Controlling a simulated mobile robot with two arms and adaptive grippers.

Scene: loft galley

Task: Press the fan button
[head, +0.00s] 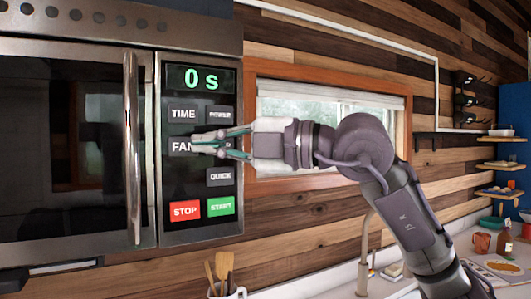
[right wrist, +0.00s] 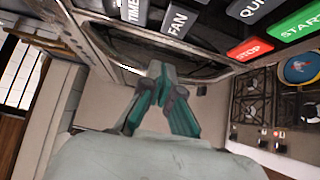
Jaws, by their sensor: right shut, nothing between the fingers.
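The microwave's control panel (head: 198,150) faces me in the head view, with a green "0 s" display at its top. The fan button (head: 179,147) is dark with white letters, below the time button; its right part is hidden behind my fingers. My right gripper (head: 200,143) is shut and empty, its fingertips over the right part of the fan button. I cannot tell whether they touch it. In the right wrist view the fan button (right wrist: 180,20) shows just beyond the shut fingertips. My left gripper is in neither view.
The red stop button (head: 185,210) and green start button (head: 221,206) sit lower on the panel. The microwave's vertical door handle (head: 132,150) stands out left of the panel. A stove (right wrist: 265,110) shows below in the right wrist view. A utensil holder (head: 228,291) stands on the counter.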

